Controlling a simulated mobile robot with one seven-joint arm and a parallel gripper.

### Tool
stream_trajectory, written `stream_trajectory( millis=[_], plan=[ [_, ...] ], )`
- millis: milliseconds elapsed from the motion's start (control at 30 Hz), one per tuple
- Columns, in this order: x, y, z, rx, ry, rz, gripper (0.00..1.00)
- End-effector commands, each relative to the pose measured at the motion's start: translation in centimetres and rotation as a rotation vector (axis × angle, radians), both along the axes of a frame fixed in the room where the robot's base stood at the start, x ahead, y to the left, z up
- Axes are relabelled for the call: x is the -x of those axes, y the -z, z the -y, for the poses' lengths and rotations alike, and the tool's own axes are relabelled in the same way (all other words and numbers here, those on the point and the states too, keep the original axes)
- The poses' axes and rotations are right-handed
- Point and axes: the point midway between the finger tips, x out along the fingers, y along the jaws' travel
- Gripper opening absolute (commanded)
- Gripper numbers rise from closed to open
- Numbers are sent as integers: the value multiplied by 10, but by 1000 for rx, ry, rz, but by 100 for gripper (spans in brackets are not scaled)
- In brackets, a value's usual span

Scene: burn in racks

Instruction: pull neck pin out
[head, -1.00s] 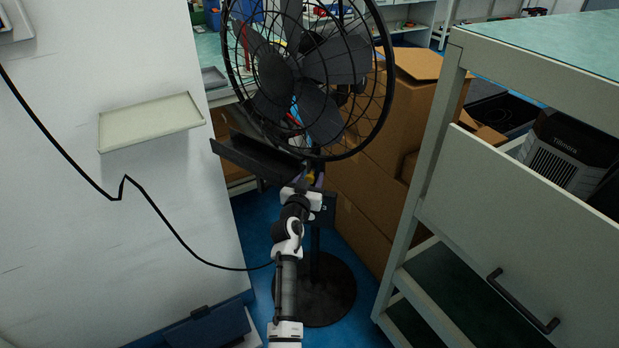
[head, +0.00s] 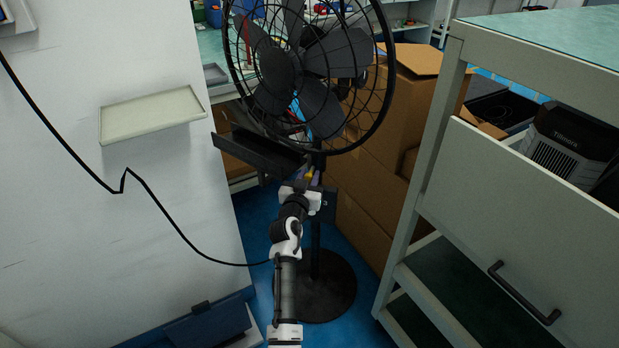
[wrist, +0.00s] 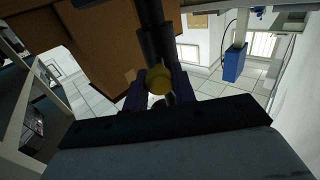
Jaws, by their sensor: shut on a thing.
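A black stand fan (head: 318,82) with a round wire cage stands on a pole with a round black base (head: 318,290). The yellow neck pin (wrist: 158,78) shows in the wrist view as a round head in front of the dark fan pole (wrist: 153,35). My gripper (wrist: 160,90) has one dark purple finger on each side of the pin and is shut on it. The pin's shaft is hidden behind its head. In the head view my gripper (head: 311,177) is at the pole just below the cage, mostly hidden by my wrist.
A grey-green cabinet (head: 440,185) with an open drawer stands close on the right. Cardboard boxes (head: 365,205) are stacked behind the fan. A white wall panel with a shallow tray (head: 152,117) and a black cable (head: 165,215) is on the left.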

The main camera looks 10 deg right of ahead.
Motion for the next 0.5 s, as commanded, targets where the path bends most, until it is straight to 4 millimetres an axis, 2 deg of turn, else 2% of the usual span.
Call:
stream_trajectory(
  millis=[333, 367, 500],
  plan=[
    [4, 2, -3, 0, -1, -4, 0],
    [4, 2, -3, 0, -1, -4, 30],
    [4, 1, -3, 0, -1, -2, 46]
  ],
)
